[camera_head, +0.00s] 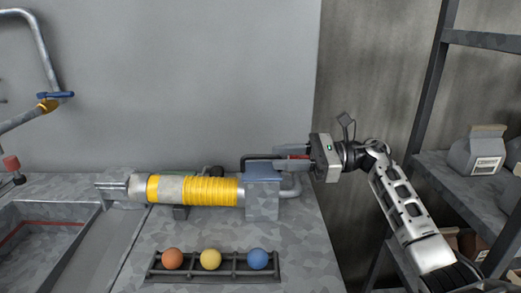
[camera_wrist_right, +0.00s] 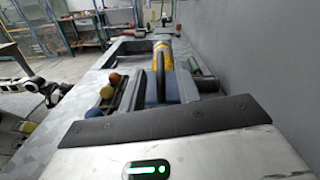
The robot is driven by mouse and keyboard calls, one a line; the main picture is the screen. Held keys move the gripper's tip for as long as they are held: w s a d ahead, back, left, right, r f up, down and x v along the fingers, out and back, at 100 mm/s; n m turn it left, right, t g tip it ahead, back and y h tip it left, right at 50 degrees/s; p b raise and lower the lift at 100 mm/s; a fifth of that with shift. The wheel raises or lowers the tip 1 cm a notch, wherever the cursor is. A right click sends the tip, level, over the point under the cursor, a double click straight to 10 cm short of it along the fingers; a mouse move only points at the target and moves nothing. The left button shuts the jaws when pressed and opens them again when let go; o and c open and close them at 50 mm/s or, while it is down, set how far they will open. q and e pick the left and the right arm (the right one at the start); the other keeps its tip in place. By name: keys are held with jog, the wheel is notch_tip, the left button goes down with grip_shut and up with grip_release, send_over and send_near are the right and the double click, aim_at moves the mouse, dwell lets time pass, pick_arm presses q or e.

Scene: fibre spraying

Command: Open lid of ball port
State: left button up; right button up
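The ball port is the grey box (camera_head: 262,203) at the right end of a yellow-banded cylinder (camera_head: 198,190). Its blue-grey lid (camera_head: 263,171) lies flat on top, with a dark handle (camera_head: 247,158) above it. In the right wrist view, the dark handle (camera_wrist_right: 158,65) stands ahead of the gripper. My right gripper (camera_head: 288,154) is at the right side of the lid, its fingers apart around the handle's level. I cannot tell whether they touch it. My left gripper is outside the head view; part of my left arm (camera_wrist_right: 28,86) shows in the right wrist view, its fingers unclear.
A dark rack (camera_head: 213,273) on the bench front holds an orange ball (camera_head: 172,258), a yellow ball (camera_head: 210,259) and a blue ball (camera_head: 257,258). A sink (camera_head: 45,235) is at left. Shelves (camera_head: 455,180) with packages stand at right. A wall closes the back.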

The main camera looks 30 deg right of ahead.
aim_at(250, 157)
jog(key=shift+p+x, duration=0.5)
jog(key=shift+x, duration=2.2)
grip_shut()
